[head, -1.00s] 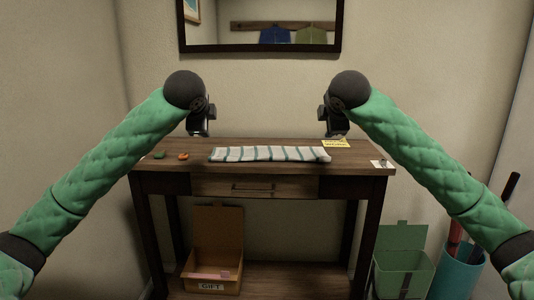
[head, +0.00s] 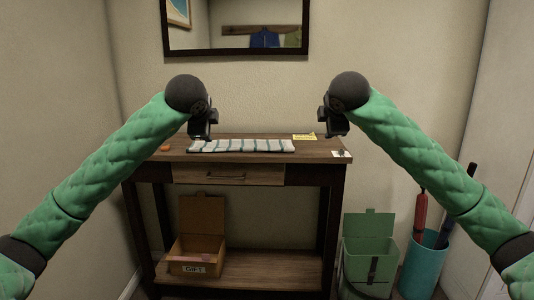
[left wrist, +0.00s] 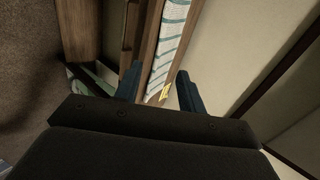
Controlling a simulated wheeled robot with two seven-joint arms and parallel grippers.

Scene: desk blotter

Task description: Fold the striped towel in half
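The striped towel (head: 242,146), white with dark green-blue stripes, lies flat as a long narrow strip on the wooden table. It also shows in the left wrist view (left wrist: 168,42) beyond the fingers. My left gripper (head: 203,134) hangs in front of the table near the towel's left end in the picture, apart from it. Its two fingers (left wrist: 158,82) are spread with nothing between them. My right gripper (head: 334,132) hangs in the air to the right of the towel, apart from it; whether its fingers are spread is too small to tell.
A yellow note (head: 304,136) lies behind the towel's right end, a white card (head: 341,154) at the right corner, an orange item (head: 164,148) at left. Below are a drawer (head: 228,174) and gift box (head: 195,257). A green bin (head: 368,265) and teal holder (head: 421,268) stand right.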

